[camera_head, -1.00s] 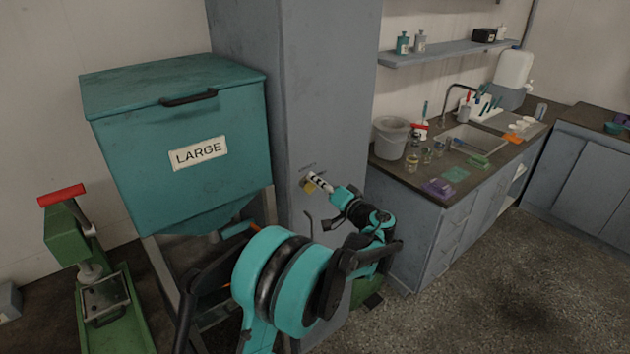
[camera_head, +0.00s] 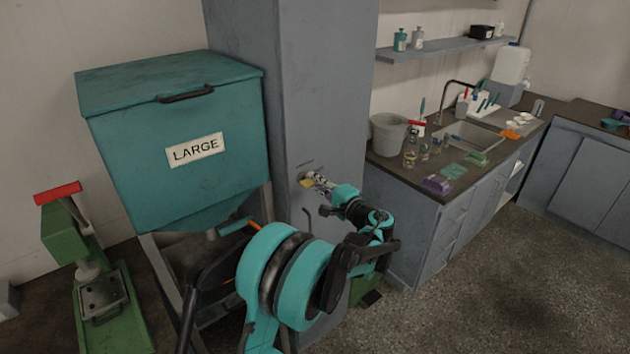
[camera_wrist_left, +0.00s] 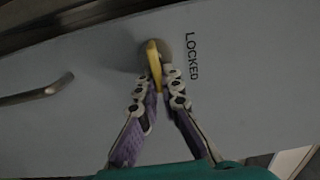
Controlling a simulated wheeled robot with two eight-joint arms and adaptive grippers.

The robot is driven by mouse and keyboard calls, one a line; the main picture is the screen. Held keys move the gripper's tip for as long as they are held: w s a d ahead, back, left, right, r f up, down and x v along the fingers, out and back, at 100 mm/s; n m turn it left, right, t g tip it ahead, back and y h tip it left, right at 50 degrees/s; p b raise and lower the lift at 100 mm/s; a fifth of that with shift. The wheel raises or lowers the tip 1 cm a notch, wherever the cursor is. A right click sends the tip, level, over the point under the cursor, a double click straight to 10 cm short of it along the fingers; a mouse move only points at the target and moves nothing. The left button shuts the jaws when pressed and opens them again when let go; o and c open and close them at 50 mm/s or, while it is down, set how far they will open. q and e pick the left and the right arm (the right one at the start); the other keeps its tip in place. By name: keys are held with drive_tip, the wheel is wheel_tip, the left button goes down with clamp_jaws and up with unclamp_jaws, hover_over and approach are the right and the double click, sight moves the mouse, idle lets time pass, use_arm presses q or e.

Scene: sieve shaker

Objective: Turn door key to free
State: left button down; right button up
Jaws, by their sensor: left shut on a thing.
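The door key (camera_wrist_left: 154,66) has a yellow head and sits in a round lock on a grey door in the left wrist view. My left gripper (camera_wrist_left: 159,82) is shut on the key's head, with a finger on each side. The word LOCKED is printed beside the lock, and the key's yellow head points away from that word, lengthwise along the fingers. In the head view the left gripper (camera_head: 312,181) is at the front of the tall grey cabinet (camera_head: 322,100), where the key shows as a small yellow patch (camera_head: 306,183). My right gripper is not in view.
A curved door handle (camera_wrist_left: 35,95) is left of the lock in the left wrist view. A teal bin (camera_head: 150,150) labelled LARGE stands left of the cabinet. A counter (camera_head: 400,172) with a sink and small items is at the right. Open floor lies at the lower right.

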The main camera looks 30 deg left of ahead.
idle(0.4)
use_arm(q)
drive_tip(key=c, duration=1.7)
unclamp_jaws()
drive_tip(key=shift+d, duration=0.1)
drive_tip(key=v, duration=1.1)
drive_tip(key=shift+s+d, duration=0.2)
drive_tip(key=shift+d, duration=0.15)
drive_tip(key=shift+f, duration=0.1)
